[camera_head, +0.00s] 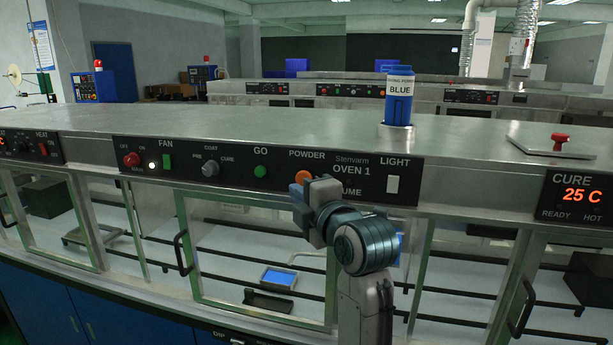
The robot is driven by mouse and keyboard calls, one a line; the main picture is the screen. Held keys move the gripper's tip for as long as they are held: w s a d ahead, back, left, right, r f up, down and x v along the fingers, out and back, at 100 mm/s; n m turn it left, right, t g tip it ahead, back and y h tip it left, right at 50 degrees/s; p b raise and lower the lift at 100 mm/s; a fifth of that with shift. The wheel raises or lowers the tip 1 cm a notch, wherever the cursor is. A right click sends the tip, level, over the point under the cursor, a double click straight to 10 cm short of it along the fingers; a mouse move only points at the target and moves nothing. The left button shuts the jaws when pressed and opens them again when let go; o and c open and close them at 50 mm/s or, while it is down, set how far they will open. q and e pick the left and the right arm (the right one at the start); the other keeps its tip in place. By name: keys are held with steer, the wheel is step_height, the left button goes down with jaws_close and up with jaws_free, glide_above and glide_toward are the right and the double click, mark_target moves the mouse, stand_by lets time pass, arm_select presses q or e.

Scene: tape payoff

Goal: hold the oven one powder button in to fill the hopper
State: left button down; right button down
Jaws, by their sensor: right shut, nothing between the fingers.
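The orange POWDER button (303,176) is on the black control panel (236,178) of Oven 1. My right gripper (304,193) is shut and empty, with its tip just below the button, overlapping its lower edge. I cannot tell whether it touches the button or whether the button is pressed in. A blue powder bottle (399,88) labelled BLUE stands upright in a round metal collar on the oven top; the hopper's inside is hidden. My left gripper is not in view.
A green GO button (260,171) and a white LIGHT switch (392,184) flank the POWDER button. Below are glass doors with black handles (183,252) and a blue tray (278,277) inside. A CURE display (578,195) reads 25 C. A red-knobbed lid (535,146) lies at right.

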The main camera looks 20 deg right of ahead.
mark_target(298, 180)
steer(key=w+d+p, duration=0.1)
steer(key=w+d, duration=0.1)
steer(key=shift+w+d+r, duration=0.1)
steer(key=shift+w+d, duration=0.2)
steer(key=shift+w, duration=0.1)
steer(key=shift+a, duration=0.15)
